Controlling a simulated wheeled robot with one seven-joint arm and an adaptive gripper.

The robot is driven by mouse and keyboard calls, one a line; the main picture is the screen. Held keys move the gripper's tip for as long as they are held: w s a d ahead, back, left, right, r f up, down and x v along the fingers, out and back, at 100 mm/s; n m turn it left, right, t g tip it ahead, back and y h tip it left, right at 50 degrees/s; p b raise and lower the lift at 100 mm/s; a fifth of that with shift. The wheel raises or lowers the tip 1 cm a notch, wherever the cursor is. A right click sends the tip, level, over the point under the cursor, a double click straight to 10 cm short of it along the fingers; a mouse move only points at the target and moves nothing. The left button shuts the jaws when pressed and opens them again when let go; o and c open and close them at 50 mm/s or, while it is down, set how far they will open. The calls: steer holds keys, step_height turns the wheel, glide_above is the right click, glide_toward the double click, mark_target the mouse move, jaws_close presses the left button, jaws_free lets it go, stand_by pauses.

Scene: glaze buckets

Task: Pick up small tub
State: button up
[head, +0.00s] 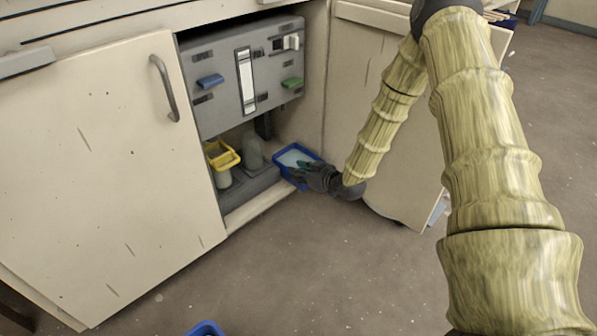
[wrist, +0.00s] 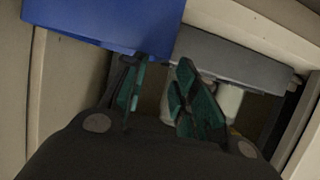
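A small blue tub (head: 284,169) with pale contents sits at the right end of the open cabinet's lower shelf. A smaller yellow tub (head: 229,160) stands further left, on or above a pale container. My gripper (head: 303,170) is at the blue tub's near right side in the head view. In the wrist view the blue tub (wrist: 100,22) fills the upper left, and my gripper (wrist: 163,64) has its teal-padded fingers apart, with a gap between them. The left fingertip is at the tub's lower right corner; I cannot tell whether it touches.
A grey panel (head: 226,72) with blue and green handles hangs above the shelf. The closed left door (head: 90,170) and the open right door (head: 390,110) flank the opening. Another blue object (head: 206,328) is on the floor at the bottom edge. The floor in front is mostly clear.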

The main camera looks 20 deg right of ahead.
steer(key=b+x, duration=0.3)
steer(key=x, duration=0.2)
steer(key=shift+f, duration=0.1)
jaws_close()
steer(key=shift+w, duration=0.1)
